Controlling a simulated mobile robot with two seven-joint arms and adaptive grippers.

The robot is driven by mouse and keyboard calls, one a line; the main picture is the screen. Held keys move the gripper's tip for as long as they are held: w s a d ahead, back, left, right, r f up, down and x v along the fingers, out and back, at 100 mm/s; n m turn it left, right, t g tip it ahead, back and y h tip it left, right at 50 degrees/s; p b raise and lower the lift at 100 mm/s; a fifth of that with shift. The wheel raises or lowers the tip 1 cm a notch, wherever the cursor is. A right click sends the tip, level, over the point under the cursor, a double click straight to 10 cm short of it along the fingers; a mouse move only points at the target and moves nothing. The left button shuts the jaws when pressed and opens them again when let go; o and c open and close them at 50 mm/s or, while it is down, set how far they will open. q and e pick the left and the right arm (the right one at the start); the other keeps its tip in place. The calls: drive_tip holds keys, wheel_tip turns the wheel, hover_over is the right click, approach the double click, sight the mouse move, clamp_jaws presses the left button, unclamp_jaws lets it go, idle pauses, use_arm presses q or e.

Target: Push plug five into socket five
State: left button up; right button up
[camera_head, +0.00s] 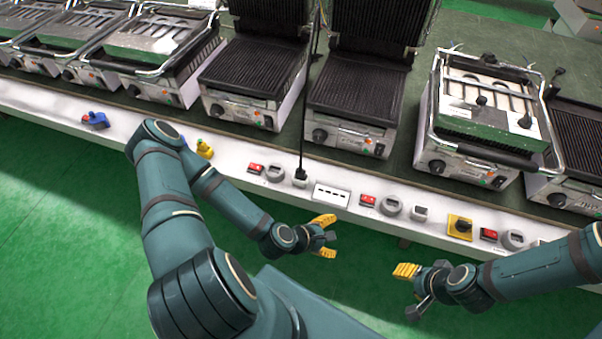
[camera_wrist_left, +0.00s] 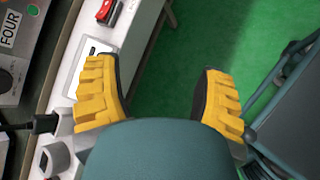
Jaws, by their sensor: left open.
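No number five label can be read, so I cannot be sure which plug or socket is five. A small black plug-like piece (camera_head: 558,72) lies at the back right by the right-hand grill. A pale socket (camera_head: 420,213) on the white ledge looks empty. Another socket (camera_head: 299,182) holds a black plug (camera_head: 301,173) with a cable rising from it; this plug also shows in the left wrist view (camera_wrist_left: 42,123). My left gripper (camera_head: 325,237) is open and empty in front of the ledge. My right gripper (camera_head: 408,272) hangs before the ledge; its opening is unclear.
Several contact grills stand on the dark table, one (camera_head: 350,115) labelled FOUR in the left wrist view. The green floor (camera_head: 60,220) in front is clear.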

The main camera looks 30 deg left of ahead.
use_arm(q)
drive_tip(key=w+a+r+n+t+y, duration=0.2)
drive_tip(key=a+n+t+y, duration=0.2)
drive_tip(key=a+n, duration=0.5)
drive_tip(key=n+y+p, duration=0.1)
drive_tip(key=n+y, duration=0.4)
drive_tip(key=n, duration=0.3)
approach(300, 172)
drive_tip(key=shift+t, duration=0.3)
drive_tip(key=x, duration=0.2)
drive_tip(key=f+b+x, duration=0.1)
drive_tip(key=x, duration=0.2)
drive_tip(key=shift+a, duration=0.15)
drive_tip(key=shift+b+x, duration=0.55)
drive_tip(key=shift+x, duration=2.2)
drive_tip(key=shift+r, duration=0.15)
clamp_jaws()
